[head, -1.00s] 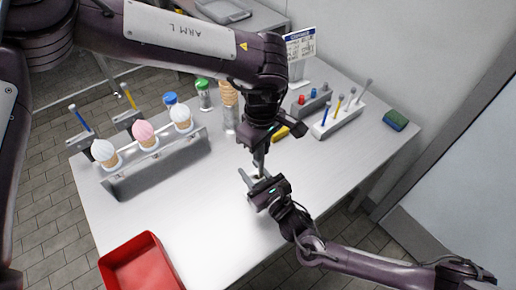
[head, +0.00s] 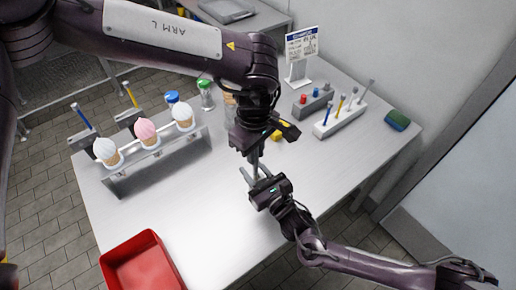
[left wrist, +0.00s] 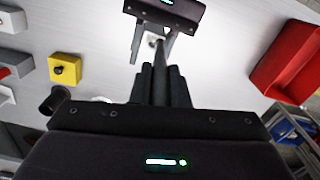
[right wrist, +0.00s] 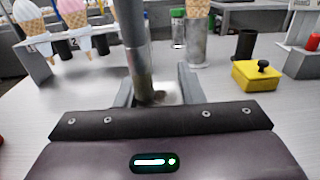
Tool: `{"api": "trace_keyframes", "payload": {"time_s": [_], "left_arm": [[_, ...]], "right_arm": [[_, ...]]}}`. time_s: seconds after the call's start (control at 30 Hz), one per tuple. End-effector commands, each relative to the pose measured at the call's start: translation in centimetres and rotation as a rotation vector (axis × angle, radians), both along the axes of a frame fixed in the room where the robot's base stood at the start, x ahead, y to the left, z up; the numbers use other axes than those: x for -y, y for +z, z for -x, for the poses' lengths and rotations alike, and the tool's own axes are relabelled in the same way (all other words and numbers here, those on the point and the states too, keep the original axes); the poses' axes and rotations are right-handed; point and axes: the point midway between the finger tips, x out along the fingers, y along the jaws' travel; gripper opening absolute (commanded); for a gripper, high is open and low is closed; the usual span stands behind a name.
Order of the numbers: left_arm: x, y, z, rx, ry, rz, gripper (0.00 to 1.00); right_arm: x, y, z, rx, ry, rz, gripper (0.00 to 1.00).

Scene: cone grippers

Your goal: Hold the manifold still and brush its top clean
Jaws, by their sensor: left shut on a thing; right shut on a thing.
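My left gripper (head: 256,158) points down over the middle of the table. It is shut on a grey, rod-like tool, likely the brush (right wrist: 133,30), which stands nearly upright in the right wrist view. The tool's dark lower end (right wrist: 141,85) comes down between the fingers of my right gripper (right wrist: 156,88). My right gripper (head: 257,178) reaches in from the lower right, low over the table. It is shut on a small, mostly hidden piece, likely the manifold (right wrist: 160,98). I cannot tell whether the tool touches its top.
A rack (head: 160,168) with three ice cream cones stands at left. A yellow block with a black knob (right wrist: 258,76), a tool rack (head: 340,121), a grey block (head: 312,102) and a sponge (head: 397,120) are behind. A red bin (head: 140,262) is in front. The table's front middle is clear.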

Motion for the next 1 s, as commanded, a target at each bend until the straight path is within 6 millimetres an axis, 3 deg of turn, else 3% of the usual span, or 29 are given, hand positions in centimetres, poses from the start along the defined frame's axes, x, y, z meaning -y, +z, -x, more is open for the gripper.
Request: {"api": "trace_keyframes", "payload": {"time_s": [1.0], "left_arm": [[1.8,-0.1,-1.3,0.0,0.001,0.0,0.0]], "right_arm": [[0.0,0.0,0.0,-0.001,0.0,0.001,0.06]]}}
